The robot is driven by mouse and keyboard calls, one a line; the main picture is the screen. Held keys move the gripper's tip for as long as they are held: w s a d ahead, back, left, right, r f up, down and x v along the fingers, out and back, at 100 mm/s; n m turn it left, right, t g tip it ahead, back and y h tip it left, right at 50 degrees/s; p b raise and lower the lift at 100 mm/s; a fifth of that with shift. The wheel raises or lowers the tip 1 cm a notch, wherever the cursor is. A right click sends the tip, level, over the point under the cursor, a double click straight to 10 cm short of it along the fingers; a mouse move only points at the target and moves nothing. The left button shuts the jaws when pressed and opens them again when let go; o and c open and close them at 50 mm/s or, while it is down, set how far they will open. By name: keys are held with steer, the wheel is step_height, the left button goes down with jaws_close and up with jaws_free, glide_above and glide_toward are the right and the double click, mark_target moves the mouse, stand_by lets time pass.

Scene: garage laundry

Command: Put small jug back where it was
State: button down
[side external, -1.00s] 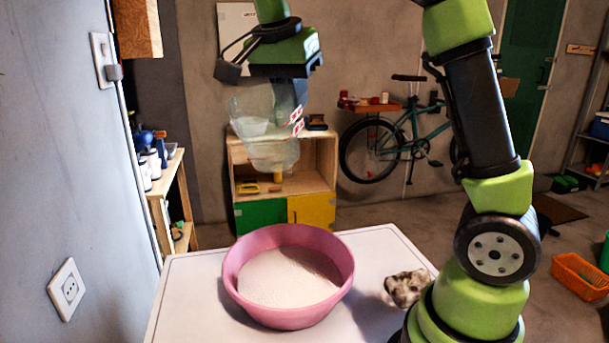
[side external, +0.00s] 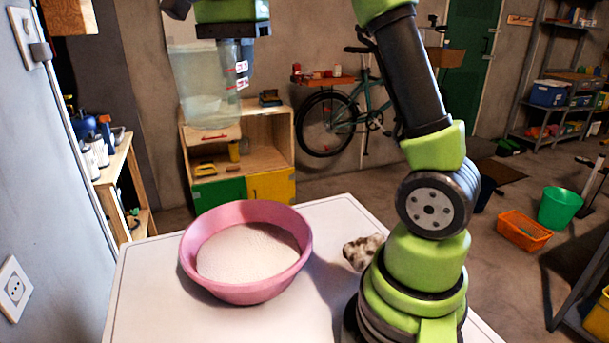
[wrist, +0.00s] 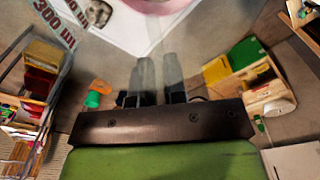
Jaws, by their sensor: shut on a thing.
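The small jug (side external: 203,92) is clear, with red marks on its side, and hangs upright in the air in the side view. My gripper (side external: 240,72) is shut on the jug's right side. In the wrist view the two dark fingers (wrist: 150,97) pinch a see-through part of the jug, and a red "300 ml" mark shows at upper left. I cannot tell for sure whether anything is inside the jug. A pink bowl (side external: 243,291) with whitish grainy contents stands on the white table (side external: 150,310), below the jug and apart from it.
A mottled grey-white lump (side external: 362,251) lies on the table beside my base. The table is clear at its front left. Behind it stand a wooden cabinet (side external: 275,140) and a bicycle (side external: 335,115). A wall with a socket (side external: 14,288) is close on the left.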

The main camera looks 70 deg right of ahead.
steer(key=s+d+f+n, duration=0.3)
steer(key=d+f+n, duration=1.3)
steer(key=d+f, duration=0.55)
steer(key=shift+n+y, duration=0.3)
steer(key=shift+n, duration=0.1)
steer(key=shift+d+f, duration=0.1)
steer(key=shift+f, duration=5)
steer(key=shift+f, duration=0.15)
steer(key=c, duration=1.2)
jaws_free()
steer(key=shift+o, duration=0.2)
